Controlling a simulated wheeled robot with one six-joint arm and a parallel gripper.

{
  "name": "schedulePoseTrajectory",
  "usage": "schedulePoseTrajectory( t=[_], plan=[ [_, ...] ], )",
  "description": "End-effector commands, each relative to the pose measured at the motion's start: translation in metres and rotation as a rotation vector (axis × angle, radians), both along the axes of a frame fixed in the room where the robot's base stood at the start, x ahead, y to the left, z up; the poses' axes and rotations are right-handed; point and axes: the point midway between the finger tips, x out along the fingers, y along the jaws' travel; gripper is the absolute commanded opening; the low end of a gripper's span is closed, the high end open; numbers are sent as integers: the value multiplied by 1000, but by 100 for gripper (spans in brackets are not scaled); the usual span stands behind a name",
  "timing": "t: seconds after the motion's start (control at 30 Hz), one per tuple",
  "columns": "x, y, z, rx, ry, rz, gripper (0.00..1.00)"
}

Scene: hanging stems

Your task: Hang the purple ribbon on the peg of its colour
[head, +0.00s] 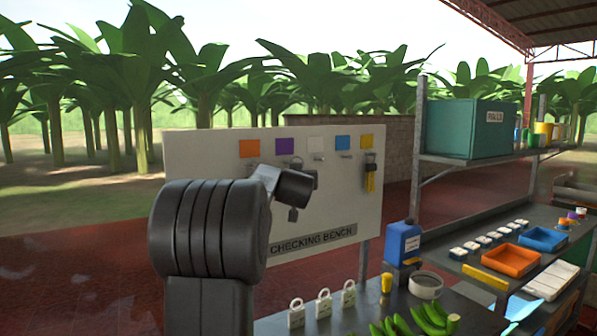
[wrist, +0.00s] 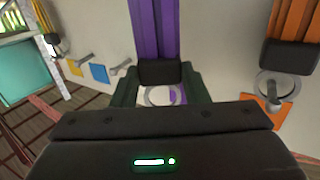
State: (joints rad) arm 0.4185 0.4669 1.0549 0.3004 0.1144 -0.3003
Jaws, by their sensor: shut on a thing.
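The purple ribbon (wrist: 155,28) shows in the wrist view, with a dark block (wrist: 160,71) and a pale ring (wrist: 160,95) at its end. My gripper (wrist: 160,80) is shut on this block, one dark green finger on each side. The ring lies in front of a partly hidden purple patch on the board. I cannot tell whether the ring is around a peg. In the head view the purple square (head: 285,146) is on the board between orange and white squares. My arm covers the space below it, and the purple ribbon is not clearly seen there.
An orange ribbon (wrist: 292,20) hangs close beside my gripper, at the orange square (wrist: 270,108). A yellow ribbon (head: 370,180) hangs on the board (head: 220,150) at the right. The blue square's peg (head: 346,156) looks bare. A bench with padlocks and bananas stands below.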

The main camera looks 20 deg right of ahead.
Motion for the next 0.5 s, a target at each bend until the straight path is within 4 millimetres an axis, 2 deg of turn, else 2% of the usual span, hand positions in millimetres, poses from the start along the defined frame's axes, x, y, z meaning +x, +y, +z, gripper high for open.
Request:
schedulePoseTrajectory(
  t=[0.5],
  plan=[
    [21,3,1,0,1,1,19]
  ],
)
